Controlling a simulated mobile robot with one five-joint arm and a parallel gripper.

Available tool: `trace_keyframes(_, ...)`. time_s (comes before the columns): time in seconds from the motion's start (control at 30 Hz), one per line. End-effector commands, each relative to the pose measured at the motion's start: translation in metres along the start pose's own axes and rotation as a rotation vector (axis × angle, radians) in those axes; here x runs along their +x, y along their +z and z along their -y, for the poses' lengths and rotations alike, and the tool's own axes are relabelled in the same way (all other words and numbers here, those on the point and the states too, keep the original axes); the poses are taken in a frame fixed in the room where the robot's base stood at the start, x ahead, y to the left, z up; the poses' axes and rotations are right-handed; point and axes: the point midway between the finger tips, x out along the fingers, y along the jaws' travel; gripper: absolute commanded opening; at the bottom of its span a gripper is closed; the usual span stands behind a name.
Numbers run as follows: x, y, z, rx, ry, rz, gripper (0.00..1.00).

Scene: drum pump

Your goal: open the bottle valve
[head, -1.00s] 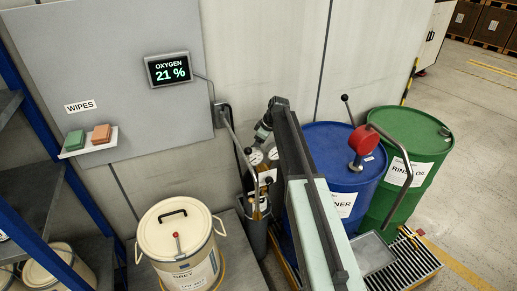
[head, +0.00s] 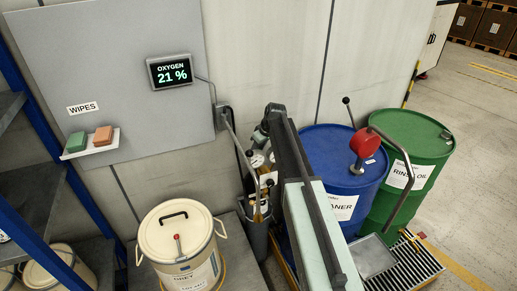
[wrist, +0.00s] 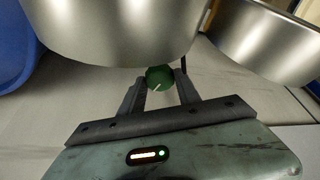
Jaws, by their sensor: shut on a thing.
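The bottle valve is a round green knob (wrist: 160,77) with a white mark, seen in the wrist view. It sits between the two fingers of my gripper (wrist: 159,85), which is shut on it. In the head view my arm reaches to the gauges by the wall, and its end (head: 262,132) is above them. The knob is hidden from the head view. The bottle itself cannot be made out clearly.
Large metal gauge housings (wrist: 110,30) are close above the fingers in the wrist view. A blue drum (head: 352,208) with a red pump (head: 364,144) and a green drum (head: 425,150) stand right of my arm. A cream bucket (head: 170,228) is at left.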

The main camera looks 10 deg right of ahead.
Motion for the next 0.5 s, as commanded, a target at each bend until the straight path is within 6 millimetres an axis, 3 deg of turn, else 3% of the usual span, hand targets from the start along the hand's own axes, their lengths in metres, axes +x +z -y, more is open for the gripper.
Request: trace_keyframes(0.5, 0.0005, -0.0018, 0.0046, 0.430, 0.181, -0.002, 0.00)
